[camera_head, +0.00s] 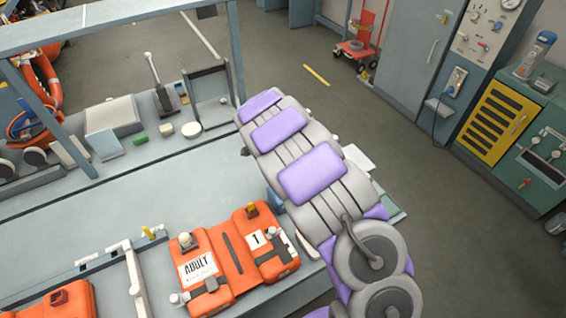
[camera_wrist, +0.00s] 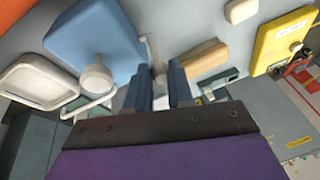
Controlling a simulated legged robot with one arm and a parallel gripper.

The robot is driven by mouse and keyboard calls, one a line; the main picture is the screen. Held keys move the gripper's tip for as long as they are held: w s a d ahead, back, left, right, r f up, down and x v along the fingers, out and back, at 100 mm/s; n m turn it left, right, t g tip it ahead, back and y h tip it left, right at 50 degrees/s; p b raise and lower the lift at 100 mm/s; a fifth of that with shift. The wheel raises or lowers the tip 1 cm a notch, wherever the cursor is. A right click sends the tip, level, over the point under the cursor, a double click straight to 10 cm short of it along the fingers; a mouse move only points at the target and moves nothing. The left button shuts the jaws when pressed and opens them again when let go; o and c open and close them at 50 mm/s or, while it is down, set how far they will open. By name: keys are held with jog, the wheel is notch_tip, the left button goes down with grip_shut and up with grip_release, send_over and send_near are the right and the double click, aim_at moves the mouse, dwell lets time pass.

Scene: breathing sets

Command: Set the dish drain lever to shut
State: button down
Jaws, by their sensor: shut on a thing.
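In the wrist view the two dark fingers of my gripper (camera_wrist: 163,80) are close together around the end of a thin pale lever (camera_wrist: 149,46), which I take to be the dish drain lever. Its base and its exact setting are hard to make out behind the fingers. A white square dish (camera_wrist: 38,105) with a rounded rim is at the left. A pale round knob (camera_wrist: 97,80) stands by a blue block (camera_wrist: 85,38) between dish and lever. In the head view my purple and grey arm hides the gripper and the lever.
A tan block (camera_wrist: 200,58) lies close right of the fingers, with a yellow box (camera_wrist: 279,42) farther right. In the head view an orange ADULT case (camera_head: 234,254) lies on the bench (camera_head: 80,215) beside my arm. Open floor (camera_head: 440,225) is at the right.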

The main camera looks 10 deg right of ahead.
jog(key=shift+a+f, duration=0.1)
jog(key=shift+a, duration=0.05)
jog(key=c, duration=1.3)
grip_release()
jog(key=shift+a, duration=0.1)
jog(key=shift+c, duration=0.2)
jog(key=o, duration=0.4)
jog(key=shift+a, duration=0.3)
jog(key=shift+c, duration=0.2)
jog(key=p+v, duration=0.1)
jog(key=v, duration=1.6)
jog(key=shift+a, duration=0.15)
jog(key=shift+a, duration=0.1)
